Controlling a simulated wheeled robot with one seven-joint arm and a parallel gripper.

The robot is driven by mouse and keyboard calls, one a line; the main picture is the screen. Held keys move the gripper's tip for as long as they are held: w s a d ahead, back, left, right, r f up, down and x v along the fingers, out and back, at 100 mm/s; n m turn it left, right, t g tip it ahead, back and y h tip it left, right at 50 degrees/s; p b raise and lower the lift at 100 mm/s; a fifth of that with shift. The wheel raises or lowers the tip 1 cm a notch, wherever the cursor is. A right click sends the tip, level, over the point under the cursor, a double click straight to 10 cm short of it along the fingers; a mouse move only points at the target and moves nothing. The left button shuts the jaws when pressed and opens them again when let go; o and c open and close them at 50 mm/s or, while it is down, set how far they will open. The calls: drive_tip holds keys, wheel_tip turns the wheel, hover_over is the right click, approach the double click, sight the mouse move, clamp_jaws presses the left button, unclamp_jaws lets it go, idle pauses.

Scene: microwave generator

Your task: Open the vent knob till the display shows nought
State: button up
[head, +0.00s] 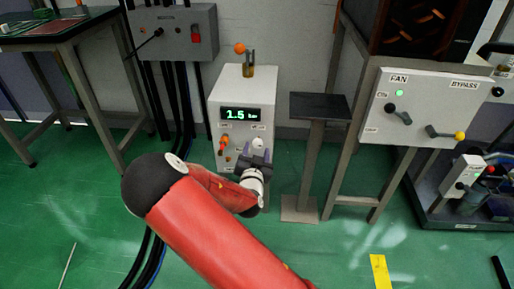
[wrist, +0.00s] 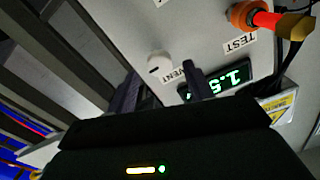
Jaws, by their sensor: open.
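The white vent knob (head: 258,143) is on the front of a white cabinet (head: 243,90), under the display (head: 240,114), which reads 1.5. In the wrist view the round vent knob (wrist: 159,67) sits beside the VENT label, and the display (wrist: 222,82) shows partly behind a finger. My gripper (head: 255,155) is in front of the cabinet's lower front, close to the knob. In the wrist view my gripper (wrist: 160,84) is open, with the knob just beyond and between its two fingertips. I cannot tell whether they touch it.
A red and orange fitting (wrist: 265,18) sticks out by the TEST label. An orange-balled lever (head: 240,49) tops the cabinet. A dark-topped stand (head: 318,107) and a FAN/BYPASS panel (head: 420,108) are to the right. Black cables (head: 180,90) hang at left.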

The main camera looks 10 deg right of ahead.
drive_tip(key=shift+x, duration=1.05)
drive_tip(key=shift+c, duration=0.3)
drive_tip(key=c, duration=0.9)
